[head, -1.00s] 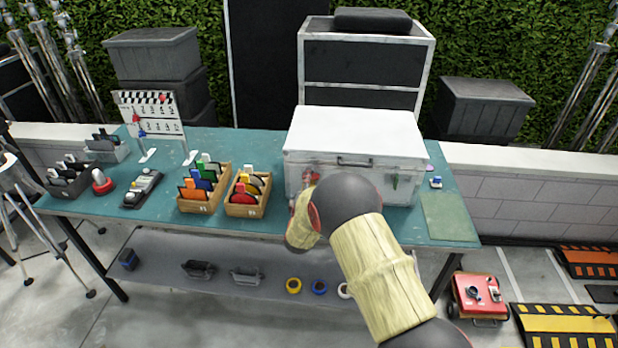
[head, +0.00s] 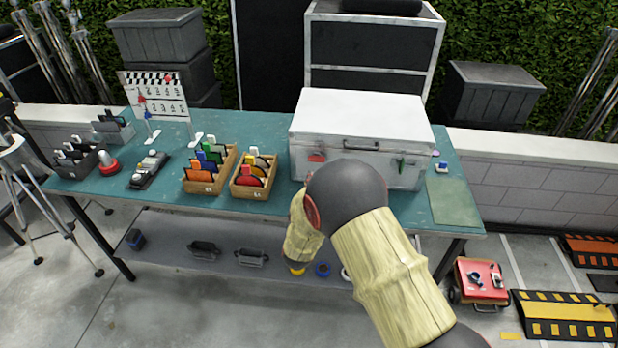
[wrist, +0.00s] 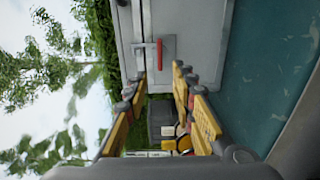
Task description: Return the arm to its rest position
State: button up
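My gripper (wrist: 158,88) shows in the wrist view with its yellow fingers apart and nothing between them. In the head view it is hidden behind my bent arm, which is in front of the table's front edge. The white case (head: 358,122) stands on the teal table (head: 258,210) with its lid down. Its red latch (head: 317,157) and green latch (head: 400,164) are on the front face. The red latch also shows in the wrist view (wrist: 159,55), beyond the fingertips and apart from them.
Two wooden boxes of coloured cards (head: 210,172) (head: 254,178) stand left of the case. A clapperboard (head: 155,97) stands farther left. Tape rolls and dark clamps lie on the lower shelf (head: 170,250). A red cart (head: 480,281) is on the floor at right.

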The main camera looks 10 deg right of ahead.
notch_tip(320, 180, up, 10)
jog(key=s+a+m+g+y, duration=0.1)
jog(key=a+m+g+y, duration=0.1)
jog(key=m+y, duration=0.2)
jog(key=s+r+m+g+y, duration=0.25)
jog(key=s+r, duration=0.35)
jog(key=s, duration=0.3)
jog(key=s+d+m+g, duration=0.2)
jog(key=s, duration=0.9)
jog(key=s+d+r+m+g, duration=0.1)
jog(key=s+d+m+g, duration=0.1)
jog(key=s, duration=0.9)
jog(key=s+d+r+m+g, duration=0.1)
jog(key=s+d+m+g, duration=0.1)
jog(key=s, duration=0.9)
jog(key=shift+s+m+g+h, duration=0.25)
jog(key=shift+m+g+h, duration=0.25)
jog(key=shift+m, duration=0.55)
jog(key=shift+w, duration=0.1)
